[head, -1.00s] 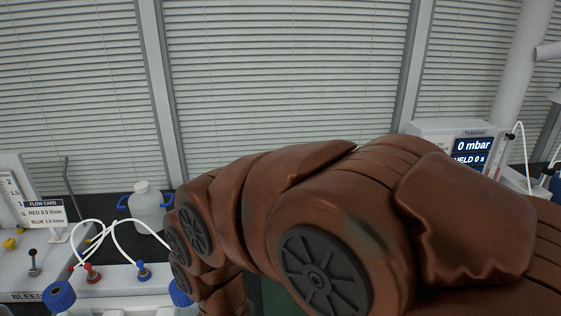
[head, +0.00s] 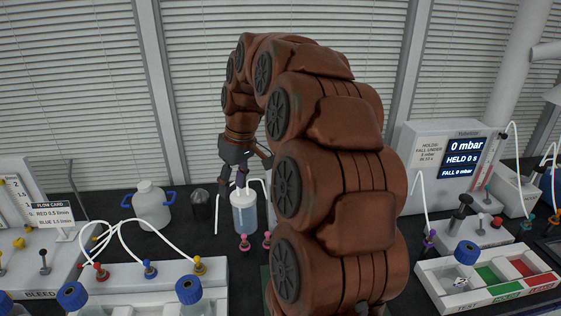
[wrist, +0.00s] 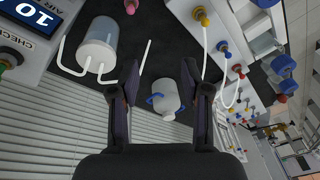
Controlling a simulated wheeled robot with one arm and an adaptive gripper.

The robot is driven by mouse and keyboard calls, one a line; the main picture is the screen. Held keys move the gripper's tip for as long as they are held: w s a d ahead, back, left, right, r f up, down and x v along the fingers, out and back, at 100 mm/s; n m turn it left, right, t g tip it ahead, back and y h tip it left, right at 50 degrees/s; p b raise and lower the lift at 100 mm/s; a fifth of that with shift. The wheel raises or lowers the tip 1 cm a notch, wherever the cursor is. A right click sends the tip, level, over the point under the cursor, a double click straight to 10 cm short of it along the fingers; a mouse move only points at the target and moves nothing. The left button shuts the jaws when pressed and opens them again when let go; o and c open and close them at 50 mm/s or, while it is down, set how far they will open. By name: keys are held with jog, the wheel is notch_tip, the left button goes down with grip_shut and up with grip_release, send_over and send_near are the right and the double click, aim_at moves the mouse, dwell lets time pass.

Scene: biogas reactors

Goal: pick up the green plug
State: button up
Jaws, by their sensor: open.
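My gripper (head: 240,170) points down above the back of the black bench in the head view, over or near a clear bottle (head: 244,215). In the wrist view my gripper (wrist: 159,65) has its two fingers apart with nothing between them. A small green plug-like piece (head: 527,220) shows at the far right in the head view, well away from my gripper. A green piece (wrist: 3,68) also shows at the left edge of the wrist view; I cannot tell whether it is the same one.
A white jug with blue handles (head: 148,205) and a dark cup (head: 201,207) stand left of the bottle. A white tray (head: 440,290) with green and red sections lies at lower right. White tubes loop over the left rack.

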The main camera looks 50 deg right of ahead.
jog(key=shift+m+t+h, duration=0.3)
jog(key=shift+t+h, duration=0.3)
jog(key=shift+t, duration=0.2)
jog(key=shift+w+d+r+p, duration=0.2)
jog(key=shift+d+p, duration=0.4)
jog(key=shift+d, duration=2.95)
jog(key=shift+w+d+r+p, duration=0.1)
jog(key=shift+w+d+p, duration=0.4)
jog(key=shift+d, duration=3)
jog(key=shift+w+d+r+p, duration=0.1)
jog(key=shift+d+p, duration=0.65)
jog(key=shift+d, duration=2.8)
jog(key=shift+w+a+f+p, duration=0.15)
jog(key=shift+w+f+p, duration=0.05)
jog(key=shift+f+p, duration=0.55)
jog(key=shift+p+x, duration=0.9)
jog(key=shift+x, duration=0.95)
jog(key=shift+w, duration=0.1)
grip_shut()
